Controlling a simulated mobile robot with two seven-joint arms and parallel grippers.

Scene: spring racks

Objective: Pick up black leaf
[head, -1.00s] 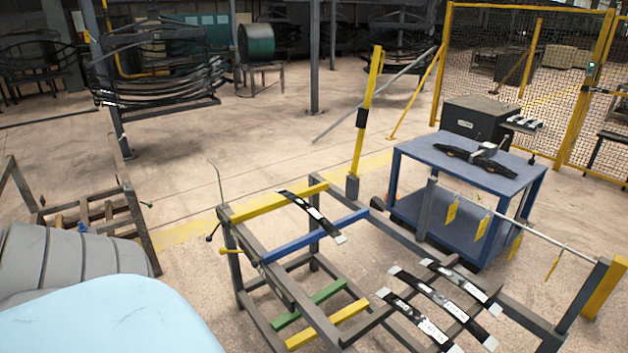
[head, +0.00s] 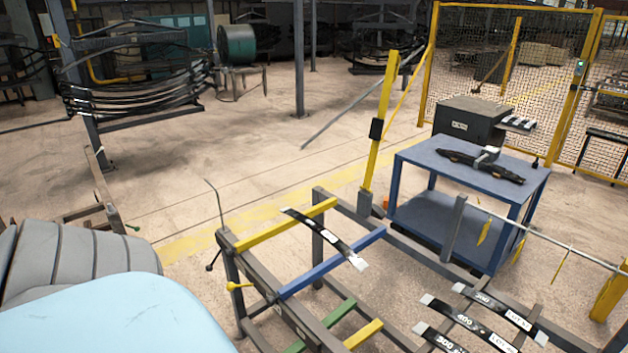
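One black leaf (head: 325,238) with pale ends and white markings lies across the yellow bar and the blue bar of the rack (head: 232,262) in the middle. Several more black leaves (head: 502,306) with white numbers and labels lie side by side on the rack's right part, at the lower right. The lowest of them is cut off by the frame edge. A dark leaf assembly (head: 480,164) lies on the blue table (head: 420,150). Neither of my grippers shows in the head view.
A yellow post (head: 380,130) stands behind the rack. A horizontal rail with yellow tags (head: 484,232) runs along its right side. A mesh fence (head: 500,60) closes off the back right. Open floor (head: 250,140) lies behind and left of the rack.

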